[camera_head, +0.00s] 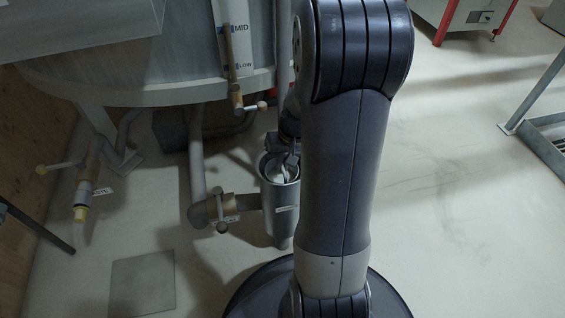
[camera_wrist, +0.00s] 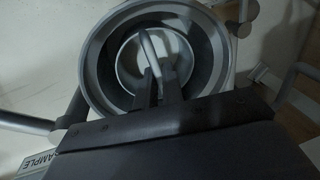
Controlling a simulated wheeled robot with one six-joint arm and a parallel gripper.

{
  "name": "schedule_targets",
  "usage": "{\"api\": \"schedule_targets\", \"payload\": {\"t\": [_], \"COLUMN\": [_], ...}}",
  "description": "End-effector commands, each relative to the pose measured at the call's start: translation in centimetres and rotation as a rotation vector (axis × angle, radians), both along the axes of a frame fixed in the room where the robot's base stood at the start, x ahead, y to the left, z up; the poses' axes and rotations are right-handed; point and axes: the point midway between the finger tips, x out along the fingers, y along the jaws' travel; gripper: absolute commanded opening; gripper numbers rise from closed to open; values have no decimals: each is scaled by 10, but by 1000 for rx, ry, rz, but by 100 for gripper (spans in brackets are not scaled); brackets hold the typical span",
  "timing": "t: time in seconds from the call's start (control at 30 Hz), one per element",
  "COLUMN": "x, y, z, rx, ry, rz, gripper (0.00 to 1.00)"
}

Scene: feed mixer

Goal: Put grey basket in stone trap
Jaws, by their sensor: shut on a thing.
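The stone trap (camera_head: 283,212) is an upright grey cylinder with an open top, left of my arm in the head view. Its round rim (camera_wrist: 96,62) fills the upper middle of the wrist view. The grey basket (camera_wrist: 184,50) shows as a lighter ring inside the trap's mouth, with a curved handle (camera_wrist: 148,46) above it. My gripper (camera_wrist: 158,84) is shut on the basket's handle, over the trap opening. In the head view my gripper (camera_head: 284,150) is partly hidden by my arm. The basket's depth in the trap cannot be told.
A large round tank (camera_head: 150,60) with a MID/LOW level gauge (camera_head: 234,40) stands behind the trap. A pipe with a valve (camera_head: 222,208) joins the trap from the left. Another valve (camera_head: 85,195) stands at far left.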

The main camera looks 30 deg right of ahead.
Motion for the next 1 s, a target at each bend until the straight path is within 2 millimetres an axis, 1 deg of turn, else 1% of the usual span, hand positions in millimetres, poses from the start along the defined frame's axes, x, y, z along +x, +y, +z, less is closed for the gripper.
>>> {"api": "schedule_targets", "payload": {"t": [0.03,0.07,0.3,0.53,0.63,0.77,1.0], "x": [0,0,0,0,0,-2,-8], "y": [0,0,0,0,0,-4,-13], "z": [-3,-2,-2,-1,5,26,79], "rx": [0,0,0,0,0,-1,-2], "ry": [1,1,1,0,-1,-3,-3], "rz": [0,0,0,0,0,-2,-2], "gripper": [0,11,30,30,30,30,30]}}
